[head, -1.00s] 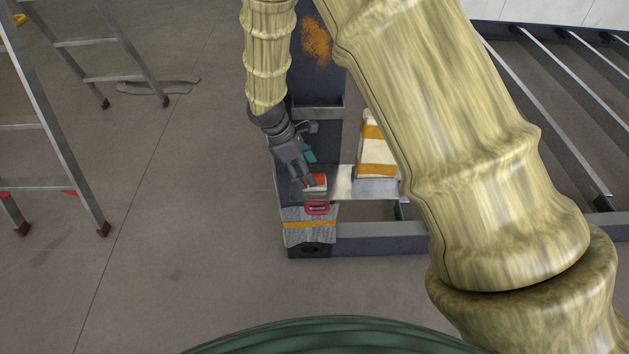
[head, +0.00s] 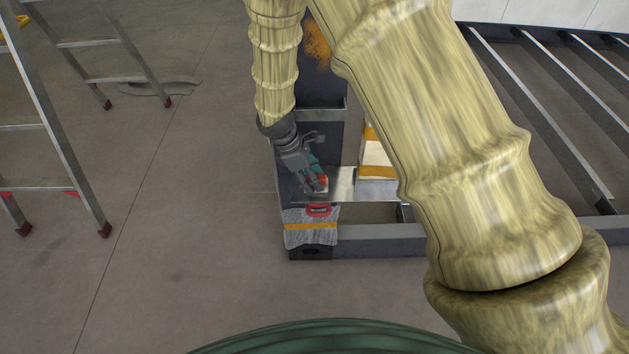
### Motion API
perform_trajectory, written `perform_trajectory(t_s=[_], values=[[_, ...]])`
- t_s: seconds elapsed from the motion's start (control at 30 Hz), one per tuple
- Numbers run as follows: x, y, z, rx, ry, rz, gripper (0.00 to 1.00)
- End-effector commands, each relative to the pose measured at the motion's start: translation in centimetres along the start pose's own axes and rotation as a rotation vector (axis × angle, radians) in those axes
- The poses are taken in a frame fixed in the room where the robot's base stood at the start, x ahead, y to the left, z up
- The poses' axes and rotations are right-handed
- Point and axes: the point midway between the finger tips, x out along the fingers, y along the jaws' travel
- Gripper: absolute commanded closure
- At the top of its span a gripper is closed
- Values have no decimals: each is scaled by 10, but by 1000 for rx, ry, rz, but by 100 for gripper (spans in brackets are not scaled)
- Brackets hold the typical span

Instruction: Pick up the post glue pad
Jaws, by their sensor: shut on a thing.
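My gripper (head: 319,186) points down and to the right over the metal shelf at the foot of the dark post. It is shut on a small red-and-white piece (head: 323,182), which looks to be the post glue pad. The fingers hide much of it, and I cannot tell whether it still touches the shelf.
The metal shelf (head: 342,186) spans the frame corner. A red ring-like item (head: 318,210) lies in front, above a grey wrap with an orange band (head: 311,227). A white orange-banded bundle (head: 376,160) stands right. A ladder (head: 60,150) stands left on open floor.

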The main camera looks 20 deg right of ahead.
Motion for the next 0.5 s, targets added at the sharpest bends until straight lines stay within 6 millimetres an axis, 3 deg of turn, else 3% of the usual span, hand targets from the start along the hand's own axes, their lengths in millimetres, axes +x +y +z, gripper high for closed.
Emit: perform_trajectory(t_s=[0.27,0.5], values=[[-16,0,5,0,0,0,80],[-35,0,-48,-4,-1,1,80]])
